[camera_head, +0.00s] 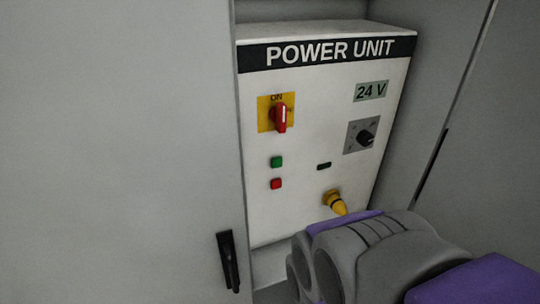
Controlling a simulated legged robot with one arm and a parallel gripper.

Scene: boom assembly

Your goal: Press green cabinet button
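Nothing covers the green button. My arm enters from the lower right, in front of the cabinet and below the buttons. My gripper's fingertips do not show, so I cannot tell if it is open or shut.
A grey cabinet door (120,150) with a black handle (229,261) fills the left. A grey panel (430,70) stands at the right. A yellow plug (334,202) sticks out of the unit near my arm. A black knob (366,138) is at upper right.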

